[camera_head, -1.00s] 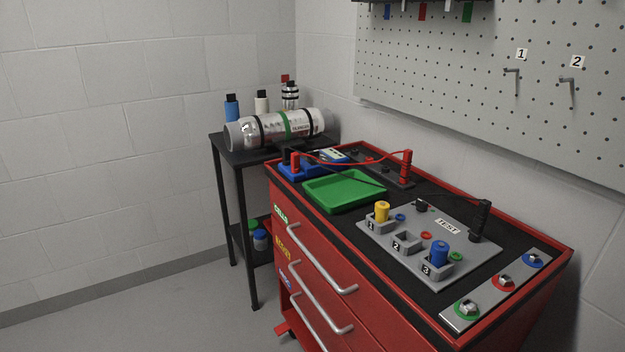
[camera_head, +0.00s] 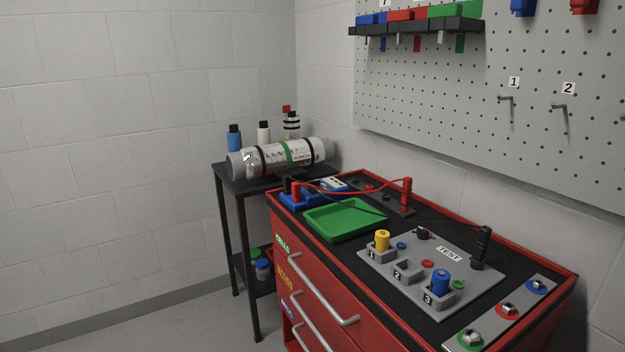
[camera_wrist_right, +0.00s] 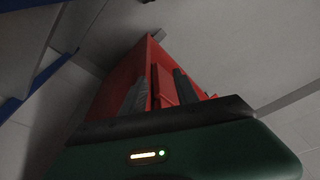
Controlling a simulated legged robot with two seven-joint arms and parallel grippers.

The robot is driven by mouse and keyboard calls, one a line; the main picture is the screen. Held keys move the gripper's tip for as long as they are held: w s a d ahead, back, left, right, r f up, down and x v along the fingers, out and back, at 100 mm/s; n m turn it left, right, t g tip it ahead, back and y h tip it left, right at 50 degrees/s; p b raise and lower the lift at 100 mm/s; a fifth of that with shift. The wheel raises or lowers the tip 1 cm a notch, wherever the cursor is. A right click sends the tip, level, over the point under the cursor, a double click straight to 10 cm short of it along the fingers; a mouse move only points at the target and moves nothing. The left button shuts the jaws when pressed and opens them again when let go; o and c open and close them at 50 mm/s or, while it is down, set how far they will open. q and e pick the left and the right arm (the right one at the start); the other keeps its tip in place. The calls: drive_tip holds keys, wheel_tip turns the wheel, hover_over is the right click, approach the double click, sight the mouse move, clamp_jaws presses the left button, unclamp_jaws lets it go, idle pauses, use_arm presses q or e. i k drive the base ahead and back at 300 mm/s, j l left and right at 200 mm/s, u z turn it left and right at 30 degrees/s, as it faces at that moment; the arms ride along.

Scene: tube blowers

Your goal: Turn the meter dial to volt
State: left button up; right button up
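The meter (camera_head: 333,184) appears to be the small blue and white device at the back left of the red cart's top, partly behind a blue holder (camera_head: 300,200). Its dial is too small to read. A red probe (camera_head: 407,190) stands upright to its right and a black probe (camera_head: 483,247) stands on the test board, each with a lead running to it. Neither gripper shows in the head view. In the right wrist view my right gripper (camera_wrist_right: 158,88) has its two dark fingers apart, with red cart surfaces seen beyond and between them.
A green tray (camera_head: 318,233) lies in front of the meter. The grey test board (camera_head: 400,287) holds a yellow and a blue plug. A black side table (camera_head: 222,175) with a metal cylinder (camera_head: 268,160) stands left of the red cart (camera_head: 300,255). A pegboard (camera_head: 440,100) hangs behind.

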sight(316, 182)
drive_tip(key=i+j, duration=0.15)
drive_tip(key=j, duration=0.25)
drive_tip(key=i+j+u, duration=0.15)
drive_tip(key=j, duration=0.25)
drive_tip(key=i+j, duration=0.2)
drive_tip(key=j, duration=0.15)
drive_tip(key=i+j+u, duration=0.15)
drive_tip(key=j, duration=0.25)
